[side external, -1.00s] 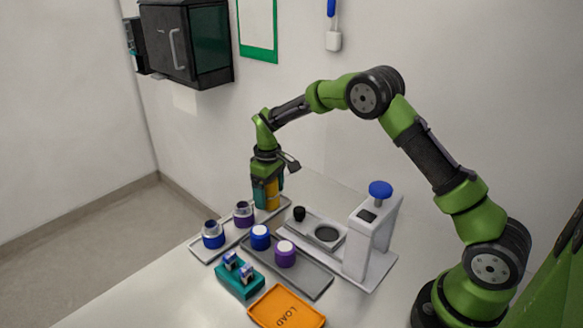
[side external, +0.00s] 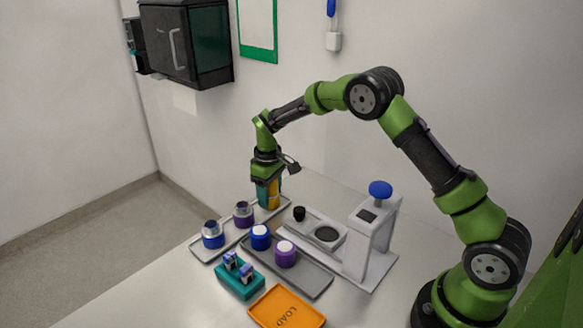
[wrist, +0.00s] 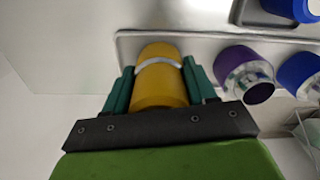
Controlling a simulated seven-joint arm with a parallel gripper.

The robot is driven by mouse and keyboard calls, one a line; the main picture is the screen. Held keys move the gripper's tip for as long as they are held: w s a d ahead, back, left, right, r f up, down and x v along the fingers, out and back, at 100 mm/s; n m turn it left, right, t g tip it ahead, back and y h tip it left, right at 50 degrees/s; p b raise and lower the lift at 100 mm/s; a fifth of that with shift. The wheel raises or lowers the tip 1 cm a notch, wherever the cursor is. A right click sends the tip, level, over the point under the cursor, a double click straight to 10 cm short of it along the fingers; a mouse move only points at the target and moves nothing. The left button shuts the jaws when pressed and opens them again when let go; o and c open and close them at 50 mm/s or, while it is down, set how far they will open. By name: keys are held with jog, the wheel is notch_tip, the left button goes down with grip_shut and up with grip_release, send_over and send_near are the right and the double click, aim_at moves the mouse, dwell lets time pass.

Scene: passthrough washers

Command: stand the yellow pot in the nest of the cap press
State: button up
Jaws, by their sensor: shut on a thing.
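The yellow pot (wrist: 160,85) is between the teal fingers of my gripper (wrist: 158,90) in the wrist view, with a pale band around it. In the side view my gripper (side external: 267,196) is shut on the yellow pot (side external: 273,192) at the far end of the grey tray. Whether the pot's base touches the tray cannot be told. The cap press (side external: 370,235) stands to the right, with a blue knob on top. Its nest (side external: 327,234) is a dark round recess in the base and looks empty.
The grey tray (side external: 203,255) also bears a blue pot (side external: 213,236) and a purple pot (side external: 243,216). A darker tray (side external: 308,288) with blue and purple capped pots lies between it and the press. A teal block (side external: 240,283) and an orange LOAD tray (side external: 287,308) are nearer.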

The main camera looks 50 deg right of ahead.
notch_tip(320, 180, up, 11)
jog(key=shift+r, duration=0.15)
jog(key=shift+s+d+r, duration=0.1)
jog(key=shift+s+r, duration=0.85)
jog(key=shift+r, duration=0.2)
jog(key=s+r+n, duration=0.2)
jog(key=s+n, duration=0.1)
jog(key=s, duration=0.5)
jog(key=shift+s+a+f+n, duration=0.1)
jog(key=shift+s+f+n, duration=1.4)
jog(key=shift+s+f, duration=0.9)
jog(key=shift+s+a+f+n, duration=0.1)
jog(key=shift+s+f+n, duration=1.4)
jog(key=shift+s+f, duration=0.85)
jog(key=shift+f, duration=0.1)
jog(key=shift+f, duration=0.85)
jog(key=shift+f, duration=0.1)
jog(key=shift+f, duration=0.5)
